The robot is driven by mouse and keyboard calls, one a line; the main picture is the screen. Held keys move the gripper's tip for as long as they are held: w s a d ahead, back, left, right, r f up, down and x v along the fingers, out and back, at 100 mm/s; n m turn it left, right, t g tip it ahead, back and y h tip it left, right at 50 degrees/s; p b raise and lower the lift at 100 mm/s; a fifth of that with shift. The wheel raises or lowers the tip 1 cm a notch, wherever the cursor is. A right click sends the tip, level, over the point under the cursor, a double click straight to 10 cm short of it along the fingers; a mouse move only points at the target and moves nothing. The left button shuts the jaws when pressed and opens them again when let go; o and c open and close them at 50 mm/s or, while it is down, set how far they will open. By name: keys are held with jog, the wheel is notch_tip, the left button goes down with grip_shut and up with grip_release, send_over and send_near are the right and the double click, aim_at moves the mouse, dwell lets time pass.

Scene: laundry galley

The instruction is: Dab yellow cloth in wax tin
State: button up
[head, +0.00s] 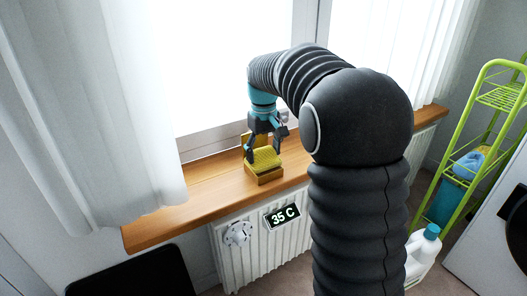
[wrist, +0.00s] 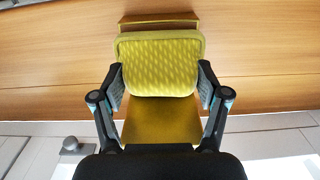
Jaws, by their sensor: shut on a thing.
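The yellow cloth (head: 267,158) is a folded, textured pad at a mustard-yellow holder (head: 265,178) on the wooden windowsill. In the wrist view the cloth (wrist: 160,62) sits between the two fingers of my gripper (wrist: 161,80), one finger against each side. My gripper (head: 266,148) is shut on it, pointing down at the sill. In the wrist view parts of the holder (wrist: 160,120) show above and below the cloth. I cannot tell whether the cloth still touches the holder. I cannot make out a wax tin in either view.
The wooden sill (head: 170,205) runs below the window, with bare wood on both sides of the holder. A white curtain (head: 90,110) hangs at left. A radiator (head: 255,250) with a 35 C display is below. A green rack (head: 470,150) and white bottle (head: 424,250) stand right.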

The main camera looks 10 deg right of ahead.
aim_at(264, 148)
jog(key=shift+f, duration=0.5)
dwell(1.8)
jog(key=shift+r, duration=0.15)
notch_tip(264, 148, up, 7)
jog(key=p, duration=0.6)
jog(key=shift+p, duration=0.3)
dwell(0.4)
